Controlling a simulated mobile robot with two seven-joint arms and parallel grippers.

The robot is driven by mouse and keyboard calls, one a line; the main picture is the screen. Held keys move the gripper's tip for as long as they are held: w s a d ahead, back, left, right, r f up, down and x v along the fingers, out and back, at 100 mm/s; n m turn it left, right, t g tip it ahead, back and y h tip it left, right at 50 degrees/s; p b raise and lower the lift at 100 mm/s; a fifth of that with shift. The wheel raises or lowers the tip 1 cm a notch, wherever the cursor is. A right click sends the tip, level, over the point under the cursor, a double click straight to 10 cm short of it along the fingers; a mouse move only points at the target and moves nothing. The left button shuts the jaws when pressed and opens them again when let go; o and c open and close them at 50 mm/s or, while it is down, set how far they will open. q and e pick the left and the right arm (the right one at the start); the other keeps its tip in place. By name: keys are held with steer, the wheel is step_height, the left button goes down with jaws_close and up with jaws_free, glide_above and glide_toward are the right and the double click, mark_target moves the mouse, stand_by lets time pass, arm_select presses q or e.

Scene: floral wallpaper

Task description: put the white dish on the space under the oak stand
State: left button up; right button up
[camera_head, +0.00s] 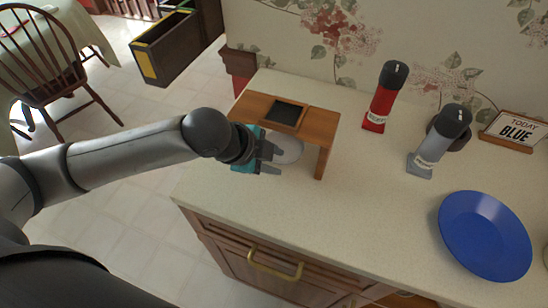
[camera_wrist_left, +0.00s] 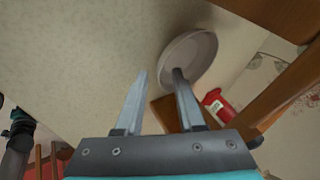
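The white dish (camera_head: 289,150) is under the oak stand (camera_head: 318,128), on the counter, partly hidden by the stand's top and my gripper. In the left wrist view the dish (camera_wrist_left: 203,50) shows its round rim near the fingertips. My left gripper (camera_head: 273,161) is at the stand's open front left. In the left wrist view its fingers (camera_wrist_left: 160,73) are apart; the right fingertip overlaps the dish and the left one lies outside its rim. Whether either finger touches the dish I cannot tell. My right gripper is in neither view.
A red bottle (camera_head: 383,100) and a grey bottle (camera_head: 437,143) stand right of the stand. The counter (camera_head: 350,230) is clear in front. Its left edge is close to the stand.

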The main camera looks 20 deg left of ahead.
arm_select(q)
steer(key=p+v, duration=0.3)
steer(key=v, duration=0.9)
steer(key=shift+p, duration=0.35)
